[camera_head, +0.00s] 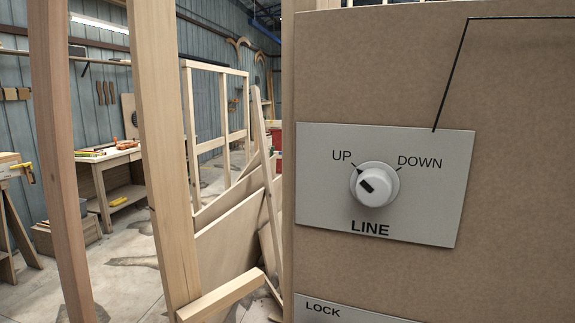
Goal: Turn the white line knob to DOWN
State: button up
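The white line knob (379,188) is round and sits on a grey plate (440,210) marked UP at its upper left, DOWN at its upper right and LINE below. The knob's dark pointer mark slants toward the upper left, at the UP label. The plate is fixed on a brown panel (520,130) at the right of the head view. My gripper is not in view, and nothing touches the knob.
A second plate marked LOCK (340,309) is partly cut off at the bottom. Upright wooden posts (160,150) stand left of the panel. A workbench (105,165) is farther back at the left. The space directly before the knob looks clear.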

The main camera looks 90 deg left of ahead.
aim_at(373, 184)
jog(key=k+u, duration=0.1)
jog(key=u, duration=1.4)
